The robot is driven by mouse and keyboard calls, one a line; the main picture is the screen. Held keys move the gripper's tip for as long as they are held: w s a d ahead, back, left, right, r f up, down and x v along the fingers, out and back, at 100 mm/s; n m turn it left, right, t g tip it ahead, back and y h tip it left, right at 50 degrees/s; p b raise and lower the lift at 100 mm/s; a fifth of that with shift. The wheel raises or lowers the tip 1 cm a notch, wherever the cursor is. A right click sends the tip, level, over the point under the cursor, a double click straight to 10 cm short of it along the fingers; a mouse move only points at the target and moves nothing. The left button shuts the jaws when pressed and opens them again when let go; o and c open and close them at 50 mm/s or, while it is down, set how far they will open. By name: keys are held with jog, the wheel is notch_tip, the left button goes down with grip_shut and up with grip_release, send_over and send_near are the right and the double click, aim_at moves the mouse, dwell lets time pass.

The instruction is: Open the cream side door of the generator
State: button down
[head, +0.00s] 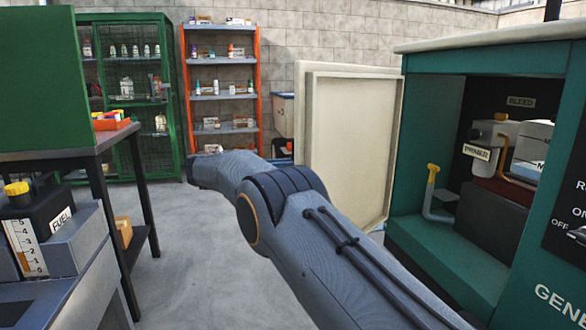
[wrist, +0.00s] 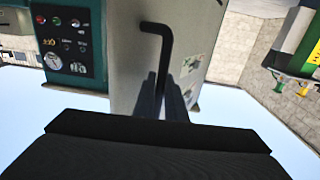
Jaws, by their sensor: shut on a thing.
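The cream side door (head: 350,150) of the teal generator (head: 428,252) stands swung open, its inner face toward the head camera. The bay behind it is exposed, with a part labelled PRIMER (head: 476,153) and a yellow-tipped lever (head: 433,170). In the wrist view the door's outer face (wrist: 130,62) carries a bent black handle (wrist: 166,45). My gripper (wrist: 164,92) is shut on the handle's straight part. In the head view my gripper is hidden beyond my arm and the door.
A dark table (head: 60,146) and a fuel tank (head: 45,225) with a yellow cap stand at the left. A green mesh cabinet (head: 173,100) and an orange-framed shelf (head: 184,75) stand at the back. Grey floor (head: 185,245) between table and arm is clear.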

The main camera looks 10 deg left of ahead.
jog(key=shift+w+d+r, duration=0.1)
jog(key=shift+w+d, duration=0.1)
